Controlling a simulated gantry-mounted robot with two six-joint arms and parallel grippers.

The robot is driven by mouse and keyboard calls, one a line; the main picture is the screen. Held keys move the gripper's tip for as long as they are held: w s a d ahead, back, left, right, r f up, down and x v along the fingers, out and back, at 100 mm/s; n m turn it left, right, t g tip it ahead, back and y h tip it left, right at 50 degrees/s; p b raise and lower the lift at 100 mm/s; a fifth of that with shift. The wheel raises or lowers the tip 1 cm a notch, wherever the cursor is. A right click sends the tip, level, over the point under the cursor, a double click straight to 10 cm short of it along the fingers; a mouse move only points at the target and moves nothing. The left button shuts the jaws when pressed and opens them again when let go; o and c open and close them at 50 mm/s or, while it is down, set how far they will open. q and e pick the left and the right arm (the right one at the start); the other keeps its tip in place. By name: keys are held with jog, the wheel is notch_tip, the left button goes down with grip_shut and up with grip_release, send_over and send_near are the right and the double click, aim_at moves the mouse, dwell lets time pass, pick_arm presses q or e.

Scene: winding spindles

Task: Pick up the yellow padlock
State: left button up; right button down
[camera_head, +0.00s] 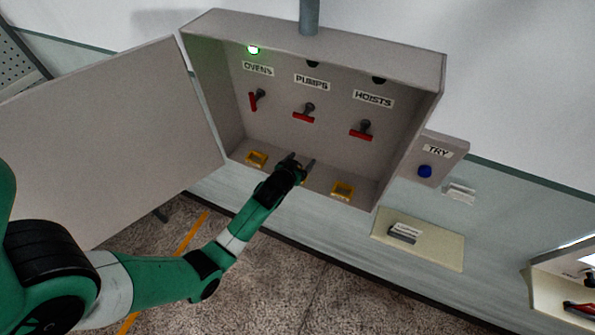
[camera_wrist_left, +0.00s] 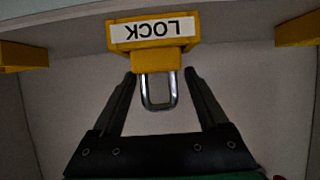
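In the left wrist view a yellow padlock (camera_wrist_left: 155,61) with a bare metal shackle (camera_wrist_left: 159,104) sits below a yellow piece with an upside-down white LOCK label (camera_wrist_left: 154,30). I cannot tell whether that piece is a holder or the padlock's own body. My left gripper (camera_head: 300,162) is open at the cabinet's lower middle, its fingers on either side of the shackle and tips near the yellow lower part. I see no clear grip. In the head view my gripper mostly hides this padlock. My right gripper is not in view.
Other yellow pieces stand left (camera_head: 256,160) and right (camera_head: 342,191) on the cabinet floor. Red levers (camera_head: 303,116) hang on the cabinet (camera_head: 413,110) back. The open door (camera_head: 105,140) is at left. A TRY box (camera_head: 440,157) and shelf (camera_head: 440,247) are at right.

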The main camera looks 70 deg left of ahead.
pick_arm(q)
grip_shut()
jog(key=shift+r, duration=0.1)
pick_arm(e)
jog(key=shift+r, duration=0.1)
